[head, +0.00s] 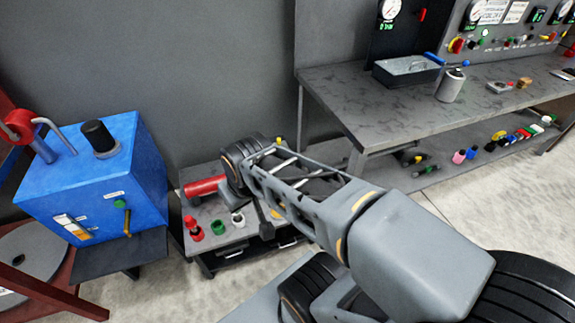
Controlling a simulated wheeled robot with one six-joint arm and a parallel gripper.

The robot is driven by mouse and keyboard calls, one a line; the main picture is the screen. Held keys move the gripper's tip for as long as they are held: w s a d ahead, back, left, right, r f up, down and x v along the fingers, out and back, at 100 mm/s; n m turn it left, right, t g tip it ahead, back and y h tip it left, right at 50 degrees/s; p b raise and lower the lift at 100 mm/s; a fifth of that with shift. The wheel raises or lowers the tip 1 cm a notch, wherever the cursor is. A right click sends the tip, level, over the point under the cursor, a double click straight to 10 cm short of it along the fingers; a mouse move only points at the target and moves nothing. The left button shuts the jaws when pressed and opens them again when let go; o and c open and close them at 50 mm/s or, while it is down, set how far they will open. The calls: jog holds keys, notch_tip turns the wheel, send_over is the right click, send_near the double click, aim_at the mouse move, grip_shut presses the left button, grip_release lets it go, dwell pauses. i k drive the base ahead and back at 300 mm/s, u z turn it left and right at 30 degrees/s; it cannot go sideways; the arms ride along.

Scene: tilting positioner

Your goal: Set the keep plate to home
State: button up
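No part in view can be told for certain as the keep plate. A blue box (95,190) stands at the left, with a black knob on top and a brass-coloured lever (127,218) on its front. A small white and orange plate (72,227) with a slot is on the same front face. A red frame (55,290) with a grey disc (30,252) is cut off at the left edge. My arm reaches from the lower right toward the middle. My gripper's fingers do not show; the arm's far end hides that area.
A low cart (222,238) beside the blue box holds a red cylinder (205,188) and small coloured parts. A grey workbench (430,105) with a tray (408,70) and a gauge panel stands at the back right. The floor at right is clear.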

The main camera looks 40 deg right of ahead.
aim_at(283, 144)
jog(key=z, duration=0.3)
jog(key=i, duration=0.15)
jog(key=z, duration=0.8)
